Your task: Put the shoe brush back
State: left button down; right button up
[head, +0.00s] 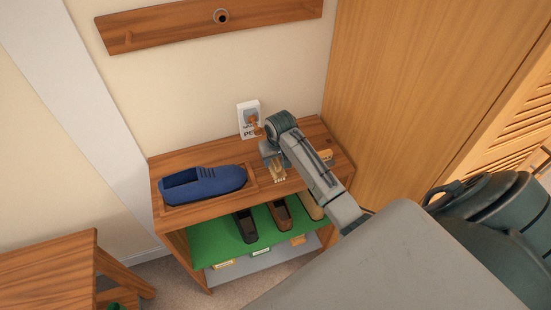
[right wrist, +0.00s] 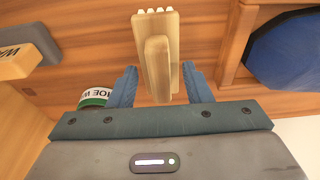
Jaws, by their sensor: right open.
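A pale wooden brush (head: 277,172) with light bristle tufts at one end is on top of the wooden shelf unit (head: 335,178). In the right wrist view the brush (right wrist: 157,68) stands out between the two blue fingers of my right gripper (right wrist: 160,88). The fingers are open, with a gap showing on each side of the brush. In the head view my right gripper (head: 268,150) is low over the shelf top, partly hidden by its own arm. My left gripper is not in view.
A blue shoe (head: 205,184) lies in a shallow wooden tray left of the brush. A white labelled card (head: 248,120) is at the wall behind. A labelled tin (right wrist: 95,97) and a wood block (right wrist: 25,50) sit close to the gripper. Dark shoes (head: 245,225) stand on the green shelf below.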

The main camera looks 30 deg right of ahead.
jog(key=shift+r, duration=0.1)
jog(key=b+v, duration=0.3)
jog(key=v, duration=0.7)
jog(key=shift+r, duration=0.25)
